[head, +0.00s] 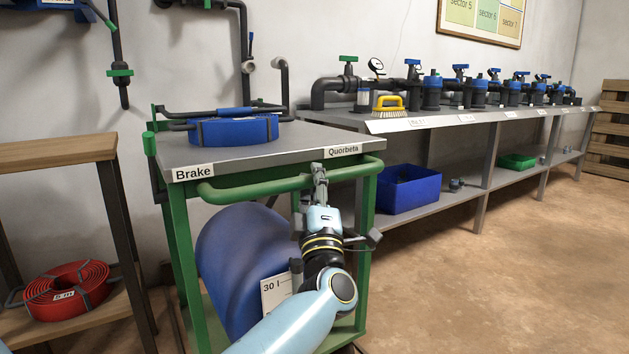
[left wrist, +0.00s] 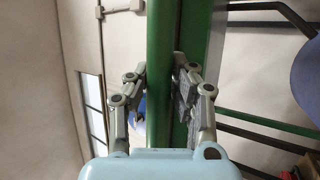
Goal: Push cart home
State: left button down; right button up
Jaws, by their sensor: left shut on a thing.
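A green-framed cart with a grey top (head: 290,143) stands in front of me. Its front edge carries the labels "Brake" (head: 193,172) and "Quorbeta" (head: 343,150). A green push handle (head: 255,187) runs along its near side. My left gripper (head: 320,178) is shut on the handle near its right end. The left wrist view shows the green handle bar (left wrist: 161,70) between the two fingers of the left gripper (left wrist: 160,85). My right gripper is not in view.
A long bench (head: 480,118) with valves and a yellow brush (head: 390,107) runs along the wall at right. A blue crate (head: 408,190) sits on its lower shelf. A wooden shelf (head: 55,152) with a red hose (head: 68,288) stands close at left. Floor at right (head: 510,270) is clear.

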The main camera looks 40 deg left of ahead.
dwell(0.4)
pick_arm(q)
jog(key=shift+w+a+r, duration=0.15)
jog(key=shift+w+a, duration=0.1)
jog(key=shift+a, duration=0.3)
jog(key=w+a+b, duration=0.2)
jog(key=w+a, duration=0.2)
jog(key=a, duration=0.7)
jog(key=w+a+b, duration=0.2)
jog(key=w+a, duration=0.3)
jog(key=a, duration=0.6)
jog(key=shift+w+a+b, duration=0.15)
jog(key=shift+a+b, duration=0.15)
jog(key=shift+a, duration=0.05)
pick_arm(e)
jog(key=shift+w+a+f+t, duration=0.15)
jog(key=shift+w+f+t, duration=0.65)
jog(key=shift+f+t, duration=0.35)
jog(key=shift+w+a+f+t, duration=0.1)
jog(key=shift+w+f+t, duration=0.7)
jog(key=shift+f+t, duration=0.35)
pick_arm(q)
jog(key=c, duration=1.1)
grip_release()
jog(key=shift+a+f, duration=0.15)
jog(key=shift+f, duration=0.05)
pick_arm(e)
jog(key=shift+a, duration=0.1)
